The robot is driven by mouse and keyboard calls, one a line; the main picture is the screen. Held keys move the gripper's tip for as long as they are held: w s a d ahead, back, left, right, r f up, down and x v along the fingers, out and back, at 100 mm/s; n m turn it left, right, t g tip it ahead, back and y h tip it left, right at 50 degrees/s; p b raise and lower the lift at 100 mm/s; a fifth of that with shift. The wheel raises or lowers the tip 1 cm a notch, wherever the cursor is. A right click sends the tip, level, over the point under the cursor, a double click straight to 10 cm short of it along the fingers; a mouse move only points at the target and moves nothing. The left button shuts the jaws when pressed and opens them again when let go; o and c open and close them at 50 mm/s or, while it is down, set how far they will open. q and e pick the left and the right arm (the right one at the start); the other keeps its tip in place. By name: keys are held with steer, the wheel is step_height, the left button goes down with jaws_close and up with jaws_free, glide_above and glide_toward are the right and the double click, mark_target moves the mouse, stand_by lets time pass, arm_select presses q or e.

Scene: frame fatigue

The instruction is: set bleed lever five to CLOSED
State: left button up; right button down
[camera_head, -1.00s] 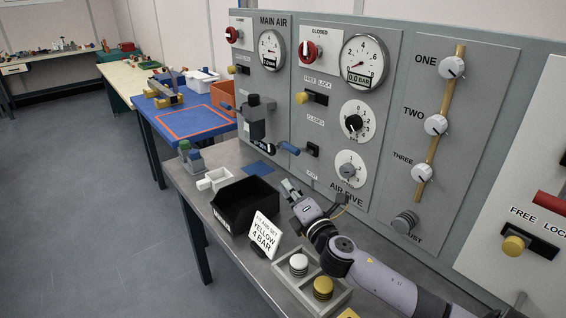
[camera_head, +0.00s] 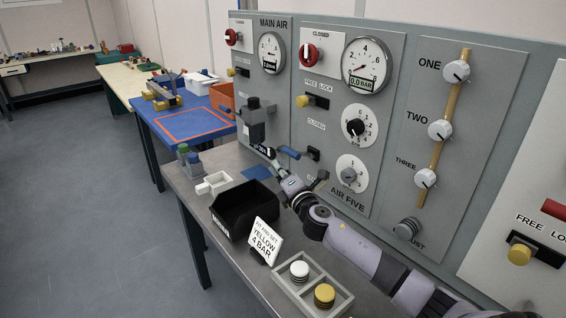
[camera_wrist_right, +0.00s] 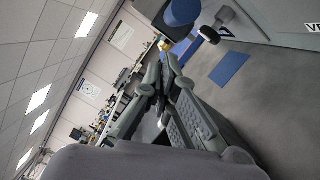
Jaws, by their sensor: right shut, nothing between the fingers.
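The bleed lever with the blue handle (camera_head: 290,152) juts out leftward from its black mount (camera_head: 313,154) on the AIR FIVE panel (camera_head: 335,110). A CLOSED label (camera_head: 316,124) sits above the mount; a label below it is partly hidden by my arm. My right gripper (camera_head: 268,157) is shut and empty, just below and left of the handle's free end. In the right wrist view the shut fingers (camera_wrist_right: 163,65) point toward the upper middle, and a blue handle (camera_wrist_right: 184,12) lies just beyond them at the top. Contact cannot be told. My left gripper is out of view.
Below my right arm stand a black bin (camera_head: 242,212), a sign card (camera_head: 264,240) and a tray (camera_head: 331,303) with white and yellow caps. A grey device (camera_head: 256,125) with a lever is close left of the gripper. The AIR FIVE gauge (camera_head: 367,65) reads 0.0 BAR.

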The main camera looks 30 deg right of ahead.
steer(key=shift+d+r, duration=0.2)
steer(key=shift+d, duration=0.3)
steer(key=shift+d+r, duration=0.2)
steer(key=shift+d, duration=0.25)
steer(key=r+m+p, duration=0.1)
steer(key=p, duration=0.1)
steer(key=r+m+p, duration=0.1)
steer(key=p, duration=0.1)
steer(key=shift+d+r+m+g+p, duration=0.3)
steer(key=shift+m+p, duration=0.1)
steer(key=shift+f, duration=0.1)
